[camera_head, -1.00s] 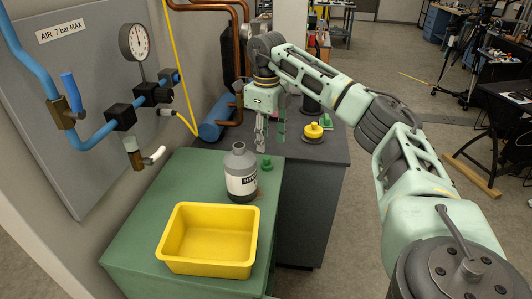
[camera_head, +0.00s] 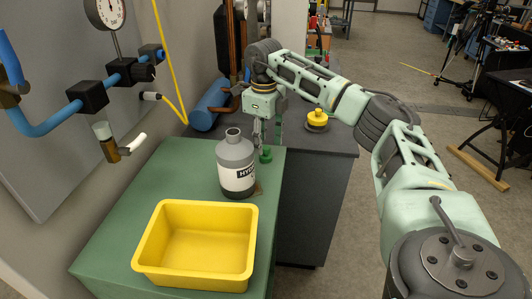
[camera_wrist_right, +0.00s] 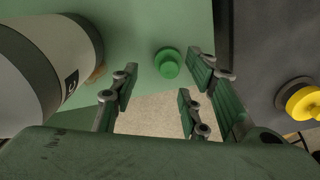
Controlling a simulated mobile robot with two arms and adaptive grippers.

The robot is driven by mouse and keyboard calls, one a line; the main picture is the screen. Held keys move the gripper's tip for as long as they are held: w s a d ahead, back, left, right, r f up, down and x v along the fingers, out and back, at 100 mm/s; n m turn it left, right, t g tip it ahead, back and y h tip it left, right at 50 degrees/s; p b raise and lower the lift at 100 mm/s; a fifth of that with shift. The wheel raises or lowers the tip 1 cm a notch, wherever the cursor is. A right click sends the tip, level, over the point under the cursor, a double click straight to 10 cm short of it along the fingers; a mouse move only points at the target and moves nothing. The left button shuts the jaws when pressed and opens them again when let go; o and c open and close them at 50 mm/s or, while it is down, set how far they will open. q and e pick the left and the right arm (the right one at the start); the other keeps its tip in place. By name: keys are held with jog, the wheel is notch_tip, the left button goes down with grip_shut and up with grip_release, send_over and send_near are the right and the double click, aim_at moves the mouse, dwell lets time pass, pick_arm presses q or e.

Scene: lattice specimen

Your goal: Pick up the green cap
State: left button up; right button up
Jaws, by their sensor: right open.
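The green cap (camera_head: 265,154) sits on the green bench top (camera_head: 120,222), just right of and behind the grey and white bottle (camera_head: 236,165). In the right wrist view the cap (camera_wrist_right: 168,62) shows ahead of the fingertips, between their lines and nearer the right one. My right gripper (camera_head: 264,136) is over the cap's far side, pointing down. In the wrist view its fingers (camera_wrist_right: 163,88) are spread apart with nothing between them. The bottle stands upright with no cap on its neck. My left gripper is not in view.
A yellow bin (camera_head: 198,245) stands at the front of the green bench. A yellow-topped round object (camera_head: 317,119) sits on the dark bench (camera_head: 325,160) to the right. Blue pipes and a gauge (camera_head: 110,12) are on the left panel.

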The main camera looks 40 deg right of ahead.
aim_at(265, 149)
notch_tip(265, 149, down, 5)
jog(key=shift+w+d+r+p, duration=0.1)
jog(key=shift+d+p, duration=0.05)
jog(key=shift+p, duration=0.35)
jog(key=shift+c, duration=0.7)
jog(key=c, duration=0.6)
